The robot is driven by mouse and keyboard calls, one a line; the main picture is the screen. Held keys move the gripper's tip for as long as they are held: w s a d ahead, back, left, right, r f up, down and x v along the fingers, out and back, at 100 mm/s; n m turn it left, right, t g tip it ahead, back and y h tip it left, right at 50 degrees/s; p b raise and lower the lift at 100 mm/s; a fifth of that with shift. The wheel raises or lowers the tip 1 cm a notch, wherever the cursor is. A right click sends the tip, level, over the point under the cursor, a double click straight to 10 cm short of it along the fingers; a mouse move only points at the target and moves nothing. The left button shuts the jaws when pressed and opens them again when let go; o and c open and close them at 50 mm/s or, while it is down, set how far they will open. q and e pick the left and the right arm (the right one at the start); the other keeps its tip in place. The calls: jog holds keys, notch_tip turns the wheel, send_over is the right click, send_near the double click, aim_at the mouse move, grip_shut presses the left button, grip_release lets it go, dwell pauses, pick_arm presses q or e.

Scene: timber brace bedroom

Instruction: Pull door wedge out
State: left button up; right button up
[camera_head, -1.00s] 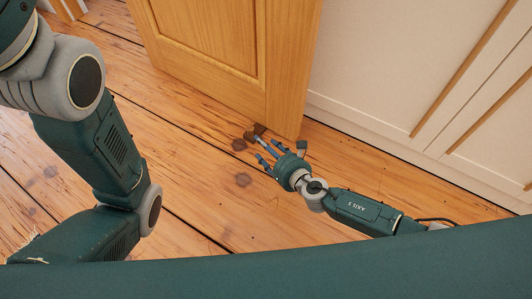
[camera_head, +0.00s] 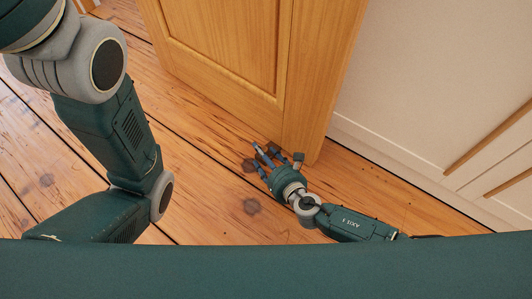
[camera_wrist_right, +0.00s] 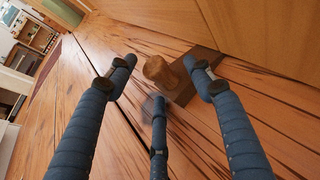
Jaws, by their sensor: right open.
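The door wedge (camera_wrist_right: 187,82) shows in the right wrist view as a dark brown wedge with a rounded wooden knob (camera_wrist_right: 158,70). Its far end lies at the bottom of the wooden door (camera_wrist_right: 265,30); how far it reaches under is hidden. My right gripper (camera_wrist_right: 160,82) is open, with two blue fingers on either side of the knob and a third nearer and below it. No finger clearly touches the knob. In the head view my right gripper (camera_head: 270,157) is low at the foot of the door, and its fingers mostly hide the wedge. My left arm shows, but its gripper does not.
The door (camera_head: 230,50) stands just beyond my right gripper. A pale panelled wall (camera_head: 400,90) with a white skirting board is to the right. The plank floor (camera_head: 215,205) is clear on the left of the gripper. Shelves (camera_wrist_right: 35,38) stand far off.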

jog(key=c, duration=1.2)
jog(key=o, duration=0.6)
jog(key=c, duration=0.5)
jog(key=shift+s, duration=0.15)
